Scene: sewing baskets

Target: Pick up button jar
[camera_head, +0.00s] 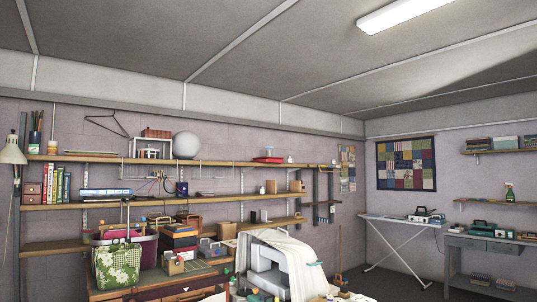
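I cannot make out a button jar in the head view. Several small items on the work table (160,283) and on the wall shelves (95,205) are too small to tell apart. A purple basket (148,246) and a green patterned bag (117,266) stand at the left of the table. Small boxes (180,238) are stacked to the right of the basket. Neither of my grippers is in view.
A white cloth (295,258) drapes over a pale machine at the table's right. An ironing board (400,221) and a grey desk (482,245) stand by the right wall. Some floor (402,283) shows clear below the ironing board.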

